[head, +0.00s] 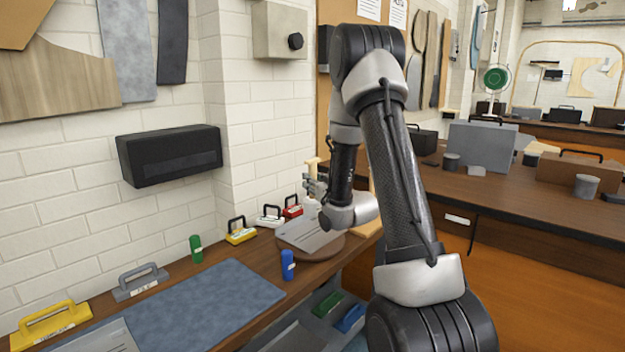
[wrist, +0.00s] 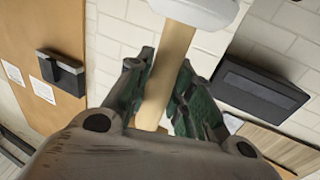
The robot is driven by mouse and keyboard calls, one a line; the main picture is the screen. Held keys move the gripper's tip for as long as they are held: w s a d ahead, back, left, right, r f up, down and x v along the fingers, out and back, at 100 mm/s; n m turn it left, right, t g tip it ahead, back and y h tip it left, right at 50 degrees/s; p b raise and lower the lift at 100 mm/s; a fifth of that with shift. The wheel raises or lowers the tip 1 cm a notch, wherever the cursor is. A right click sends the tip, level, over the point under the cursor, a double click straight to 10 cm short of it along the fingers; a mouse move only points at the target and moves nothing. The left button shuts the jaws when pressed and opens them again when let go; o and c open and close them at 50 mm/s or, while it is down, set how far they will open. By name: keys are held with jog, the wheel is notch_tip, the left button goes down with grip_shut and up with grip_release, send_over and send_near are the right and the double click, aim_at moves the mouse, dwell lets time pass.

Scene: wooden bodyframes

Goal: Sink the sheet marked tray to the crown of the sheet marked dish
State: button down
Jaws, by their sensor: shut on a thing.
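My gripper (head: 316,186) is shut on a wooden handle (wrist: 168,72), which stands between its green fingers in the wrist view. A pale head (wrist: 198,10) is at the far end of the handle, so it looks like a mallet. In the head view the handle's upper end (head: 312,164) rises above the fingers. A grey sheet (head: 300,236) lies tilted on a round wooden stand (head: 322,254), below my gripper. Another grey sheet (head: 108,338) lies at the front left, cut off by the frame. I cannot read a tray or dish mark on either.
Handled blocks in yellow (head: 240,234), white (head: 270,218) and red (head: 292,208) stand along the wall. A green cylinder (head: 196,248) and a blue cylinder (head: 288,265) flank the blue mat (head: 190,305). A black wall box (head: 168,153) hangs above. The mat's surface is mostly clear.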

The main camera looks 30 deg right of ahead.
aim_at(312, 200)
notch_tip(312, 200, down, 7)
jog(key=shift+w, duration=0.1)
notch_tip(312, 200, up, 9)
jog(key=shift+f, duration=0.15)
jog(key=shift+f, duration=0.1)
dwell(0.4)
